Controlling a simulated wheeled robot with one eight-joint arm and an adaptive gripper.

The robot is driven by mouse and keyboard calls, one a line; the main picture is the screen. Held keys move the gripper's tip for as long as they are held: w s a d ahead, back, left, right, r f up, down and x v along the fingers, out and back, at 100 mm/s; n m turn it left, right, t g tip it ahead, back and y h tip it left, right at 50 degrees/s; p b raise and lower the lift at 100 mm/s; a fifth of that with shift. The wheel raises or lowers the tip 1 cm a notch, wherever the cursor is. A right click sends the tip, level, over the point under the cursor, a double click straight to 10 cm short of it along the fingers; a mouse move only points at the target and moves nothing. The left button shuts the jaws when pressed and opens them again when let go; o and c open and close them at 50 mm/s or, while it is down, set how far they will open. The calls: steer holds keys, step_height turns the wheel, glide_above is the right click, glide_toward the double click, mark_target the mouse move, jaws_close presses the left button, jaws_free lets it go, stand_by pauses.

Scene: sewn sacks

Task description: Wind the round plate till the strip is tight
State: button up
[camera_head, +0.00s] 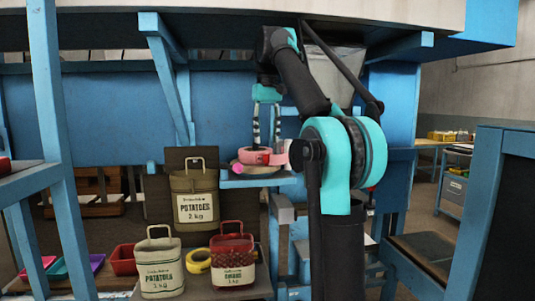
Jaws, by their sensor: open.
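My gripper (265,142) points straight down with its two fingers apart, above a small blue shelf. Below it a pinkish-red rounded piece (254,157) sits on a flat greyish disc (259,171), which seems to be the round plate. A magenta knob or ball (238,169) shows at the disc's left edge. A pale, pinkish band (283,150) reaches right from the red piece and is partly hidden behind my arm; it may be the strip. I cannot tell whether it is slack or tight, or whether the fingertips touch the red piece.
A brown potato sack (196,184) stands left of the shelf (284,182). A pale potato sack (159,266), a red sack (233,262) and a yellow roll (198,261) are on a lower bench. Small coloured trays (123,259) lie at left. A blue post (58,150) rises at left.

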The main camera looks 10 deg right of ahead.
mark_target(266, 154)
steer(key=shift+f, duration=3.1)
jaws_close()
